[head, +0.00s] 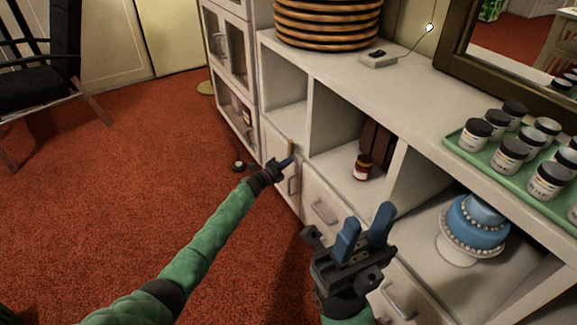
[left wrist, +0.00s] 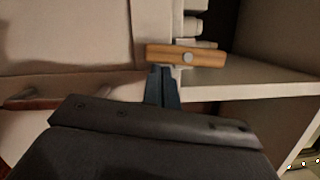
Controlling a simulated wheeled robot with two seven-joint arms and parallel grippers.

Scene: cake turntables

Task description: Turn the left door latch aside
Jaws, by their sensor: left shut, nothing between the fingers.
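The left door latch is a small wooden bar (head: 291,147) at the top of a low white cabinet door (head: 272,146). In the left wrist view the latch (left wrist: 210,57) lies across the picture with a round pale pin in its middle. My left gripper (head: 288,162) is shut and empty at the latch. Its blue fingertips (left wrist: 161,70) are right at the bar's lower edge, left of the pin; I cannot tell whether they touch. My right gripper (head: 365,222) is open and empty in front of the drawers, away from the latch.
Open shelves hold a small dark-lidded jar (head: 362,167) and a blue cake on a stand (head: 457,248). A green tray (head: 451,142) of paint jars and a stack of round boards (head: 325,22) stand on the counter. Drawer handles (head: 324,211) stick out. The red carpet (head: 150,160) at left is mostly clear.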

